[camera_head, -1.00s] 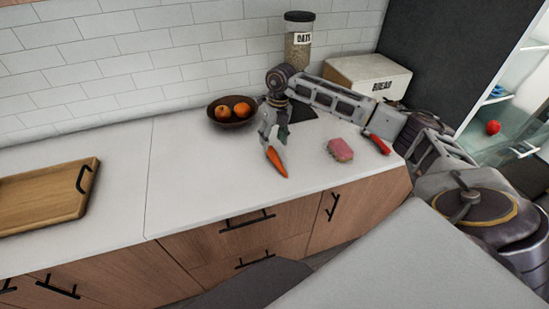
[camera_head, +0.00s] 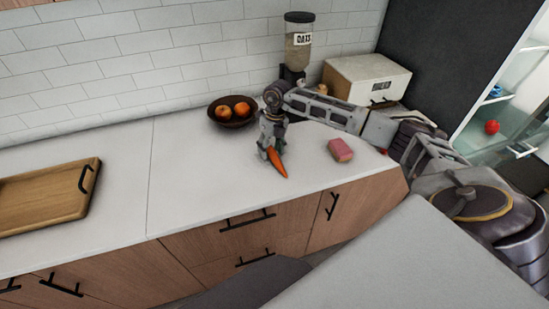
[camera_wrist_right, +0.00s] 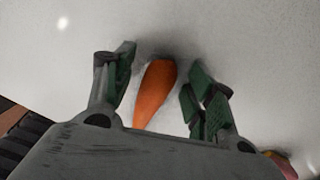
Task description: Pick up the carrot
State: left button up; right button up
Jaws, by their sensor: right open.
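The orange carrot (camera_head: 277,162) lies on the white counter, its tip toward the counter's front edge. My right gripper (camera_head: 269,153) points down over it, open, with its fingers low at the counter. In the right wrist view the carrot (camera_wrist_right: 155,88) sits between the two open, green-padded fingers of the gripper (camera_wrist_right: 160,85), with a gap visible on each side. Part of the carrot is hidden by the gripper in the head view. My left gripper is not in view.
A dark bowl (camera_head: 219,121) with orange fruit stands behind and left of the gripper. An oats dispenser (camera_head: 298,55) and bread box (camera_head: 366,80) stand behind. A wooden tray (camera_head: 45,198) lies at left; the counter between is clear.

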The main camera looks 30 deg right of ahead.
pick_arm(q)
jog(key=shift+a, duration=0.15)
pick_arm(e)
jog(key=c, duration=1.2)
jog(key=shift+o, duration=0.2)
jog(key=shift+r, duration=0.15)
notch_tip(320, 180, up, 9)
jog(key=shift+f+b, duration=0.1)
jog(key=shift+b, duration=0.5)
jog(key=shift+r, duration=0.4)
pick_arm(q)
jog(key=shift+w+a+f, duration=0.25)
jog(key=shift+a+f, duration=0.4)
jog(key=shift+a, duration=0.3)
pick_arm(e)
jog(key=shift+r, duration=0.1)
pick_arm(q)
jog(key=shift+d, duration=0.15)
